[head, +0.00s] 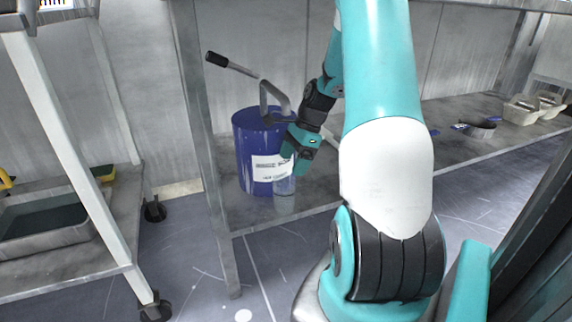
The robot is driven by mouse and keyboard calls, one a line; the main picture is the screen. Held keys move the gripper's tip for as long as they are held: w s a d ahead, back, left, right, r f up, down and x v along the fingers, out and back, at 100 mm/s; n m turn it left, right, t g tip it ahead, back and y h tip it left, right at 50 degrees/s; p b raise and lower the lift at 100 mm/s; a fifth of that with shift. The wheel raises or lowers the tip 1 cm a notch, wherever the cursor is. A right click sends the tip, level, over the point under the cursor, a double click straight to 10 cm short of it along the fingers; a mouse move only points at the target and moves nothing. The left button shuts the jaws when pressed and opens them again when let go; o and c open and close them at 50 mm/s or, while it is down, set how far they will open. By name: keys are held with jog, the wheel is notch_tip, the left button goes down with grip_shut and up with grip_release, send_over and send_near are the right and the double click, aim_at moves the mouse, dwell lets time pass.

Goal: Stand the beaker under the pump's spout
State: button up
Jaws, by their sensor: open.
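The clear beaker (284,186) stands upright on the low grey shelf, just in front of the blue drum (256,134) with a white label. The hand pump (266,88) sits on the drum's top. Its grey spout curves over toward the drum's front right, and its end is partly hidden near my arm. The beaker appears below the spout in the picture; exact alignment in depth cannot be told. My gripper (289,163) is open at the beaker's upper part, reaching from the right. It hides the beaker's rim, and whether the fingers touch the glass cannot be told.
The pump's lever with a black grip (216,59) sticks out to the upper left. A table leg (204,130) stands left of the drum. A wheeled cart (75,160) is farther left. Pale trays (522,110) and a dark round dish (478,128) lie on the shelf's right.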

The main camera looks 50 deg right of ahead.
jog(key=shift+p+v, duration=0.55)
jog(key=shift+v, duration=0.9)
